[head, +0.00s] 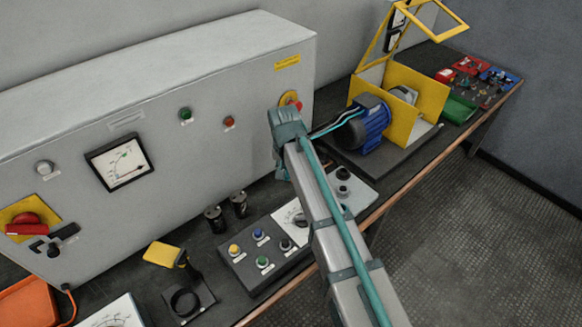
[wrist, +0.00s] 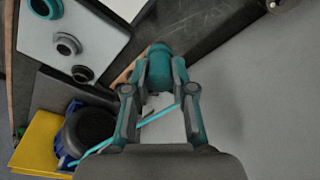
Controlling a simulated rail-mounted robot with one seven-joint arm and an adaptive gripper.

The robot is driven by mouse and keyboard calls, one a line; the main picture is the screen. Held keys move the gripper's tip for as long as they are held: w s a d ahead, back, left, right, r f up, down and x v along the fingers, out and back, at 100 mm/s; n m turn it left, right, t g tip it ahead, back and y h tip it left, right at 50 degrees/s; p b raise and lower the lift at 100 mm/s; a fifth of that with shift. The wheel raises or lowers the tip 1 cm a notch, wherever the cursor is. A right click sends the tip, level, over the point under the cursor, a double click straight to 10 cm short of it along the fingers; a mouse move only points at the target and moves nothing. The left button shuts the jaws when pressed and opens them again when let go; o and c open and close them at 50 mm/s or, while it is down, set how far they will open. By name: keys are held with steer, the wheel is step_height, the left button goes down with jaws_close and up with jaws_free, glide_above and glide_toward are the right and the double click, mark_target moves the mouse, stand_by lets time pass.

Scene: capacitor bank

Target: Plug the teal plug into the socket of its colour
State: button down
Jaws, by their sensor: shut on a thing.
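My gripper (wrist: 160,95) is shut on the teal plug (wrist: 159,70), which shows between the fingertips in the wrist view. In the head view my gripper (head: 281,170) is above the bench in front of the grey cabinet, and I cannot make out the plug there. A pale socket plate (wrist: 88,28) is at upper left in the wrist view, apart from the plug. It carries a teal socket (wrist: 45,8), cut by the top edge, a grey socket (wrist: 68,44) and a black socket (wrist: 82,73). In the head view my arm partly hides this plate (head: 361,187).
A light blue cable (head: 335,124) runs from near the blue motor (head: 372,122) towards my gripper. The grey cabinet (head: 150,80) stands behind it. A box with coloured buttons (head: 262,243) and two black cylinders (head: 239,204) stand to the left. A yellow guard (head: 430,98) is beyond the motor.

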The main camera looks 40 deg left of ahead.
steer(key=shift+s+d+r, duration=0.2)
steer(key=shift+s+d, duration=0.05)
steer(key=shift+s, duration=0.15)
steer(key=shift+w+d+r, duration=0.15)
steer(key=shift+d+r, duration=0.05)
steer(key=shift+d, duration=0.1)
steer(key=w+d+f+p, duration=0.2)
steer(key=w+d, duration=0.2)
steer(key=d, duration=0.4)
steer(key=w+d+f+p, duration=0.1)
steer(key=w+d, duration=0.4)
steer(key=d, duration=0.3)
steer(key=shift+s+d+f+b, duration=0.1)
steer(key=shift+f+b, duration=0.6)
steer(key=shift+f, duration=0.65)
steer(key=shift+s+d+f+b, duration=0.1)
steer(key=shift+f+b, duration=0.6)
steer(key=shift+f, duration=0.6)
steer(key=shift+f+b, duration=0.55)
steer(key=shift+f, duration=0.75)
steer(key=c, duration=0.9)
jaws_free()
